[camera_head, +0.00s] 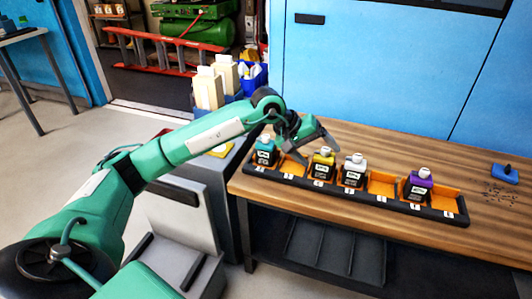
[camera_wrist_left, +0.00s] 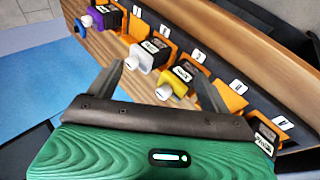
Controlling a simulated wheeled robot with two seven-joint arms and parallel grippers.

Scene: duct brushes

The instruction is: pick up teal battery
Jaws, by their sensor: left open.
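The teal battery (camera_head: 265,150), with a black lower body and a white cap, stands in the leftmost slot of a black rack (camera_head: 345,199) with orange slots. In the left wrist view only part of its black labelled body (camera_wrist_left: 266,139) shows at the lower right; my gripper hides the rest. My left gripper (camera_head: 318,148) is above the rack, right of the teal battery and near the yellow battery (camera_head: 322,163). In the left wrist view its fingers (camera_wrist_left: 164,76) are spread, with nothing held between them. My right gripper is not in view.
A white battery (camera_head: 354,171) and a purple battery (camera_head: 418,185) stand farther right in the rack. Orange empty slots (camera_head: 381,185) lie between batteries and at the right end. A blue object (camera_head: 505,173) lies on the wooden table (camera_head: 480,215), which is bare behind the rack.

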